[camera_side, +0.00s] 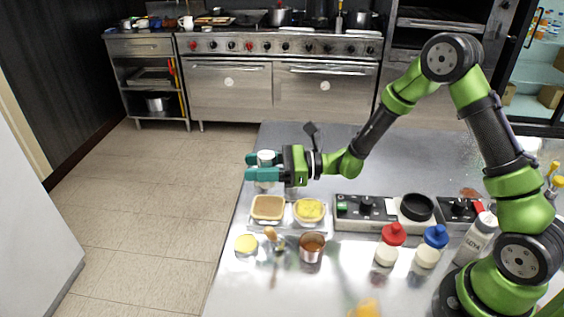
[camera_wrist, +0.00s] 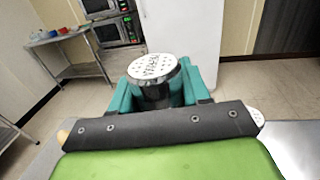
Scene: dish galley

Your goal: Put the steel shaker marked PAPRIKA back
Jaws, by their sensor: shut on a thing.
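My gripper (camera_side: 250,168) has teal fingers and is shut on a steel shaker (camera_side: 266,157) with a pale lid, near the far left part of the steel counter. In the wrist view the shaker's round perforated white top (camera_wrist: 153,67) sits between the fingers (camera_wrist: 155,97), with its darker body below. Dark lettering is on the top, but it is too small and turned to read surely. The shaker looks upright. Its lower part is hidden by the fingers in the side view. A second perforated lid (camera_wrist: 256,116) shows partly behind the gripper's right edge in the wrist view.
A tray holds a brown-filled tub (camera_side: 267,207) and a yellow-filled tub (camera_side: 309,210). The counter's back is clear.

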